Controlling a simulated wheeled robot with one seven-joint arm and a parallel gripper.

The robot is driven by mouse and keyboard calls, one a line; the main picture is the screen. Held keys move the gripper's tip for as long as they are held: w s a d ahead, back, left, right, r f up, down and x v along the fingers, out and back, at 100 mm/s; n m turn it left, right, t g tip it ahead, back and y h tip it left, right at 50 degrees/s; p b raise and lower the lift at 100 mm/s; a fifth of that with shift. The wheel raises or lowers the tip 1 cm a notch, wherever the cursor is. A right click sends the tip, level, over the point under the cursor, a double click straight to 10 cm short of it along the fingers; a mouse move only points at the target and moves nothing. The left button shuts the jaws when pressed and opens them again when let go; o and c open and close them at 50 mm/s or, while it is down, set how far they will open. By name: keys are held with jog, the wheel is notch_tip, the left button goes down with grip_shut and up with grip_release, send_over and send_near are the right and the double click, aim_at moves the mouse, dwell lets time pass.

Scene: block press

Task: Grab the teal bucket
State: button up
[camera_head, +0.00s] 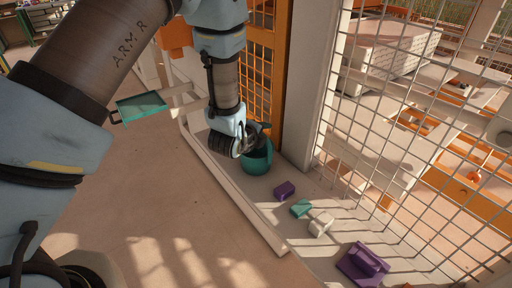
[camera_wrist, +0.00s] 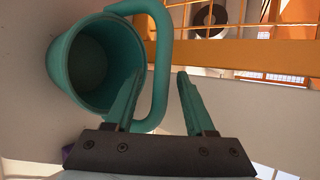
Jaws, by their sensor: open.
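The teal bucket (camera_head: 257,158) stands on the pale ledge by the orange frame, partly hidden behind my gripper in the head view. In the wrist view the bucket (camera_wrist: 88,70) is at the left, its round mouth toward the camera and its inside looking empty. Its thick handle (camera_wrist: 160,70) loops out to the right. My gripper (camera_wrist: 155,90) is open, with one teal finger on each side of the handle's lower part. The left finger overlaps the bucket's rim in the picture; I cannot tell whether it touches. In the head view the fingertips are hidden.
Along the ledge lie a purple block (camera_head: 285,190), a teal block (camera_head: 301,207), a white block (camera_head: 321,224) and a larger purple piece (camera_head: 362,264). A wire mesh fence (camera_head: 400,130) stands right of them. A teal tray (camera_head: 140,106) is at the left. The floor (camera_head: 165,190) is clear.

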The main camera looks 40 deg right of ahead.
jog(key=shift+w+d+f, duration=0.2)
jog(key=shift+d+f, duration=0.15)
jog(key=shift+d, duration=0.15)
jog(key=shift+c, duration=0.3)
grip_shut()
dwell(0.8)
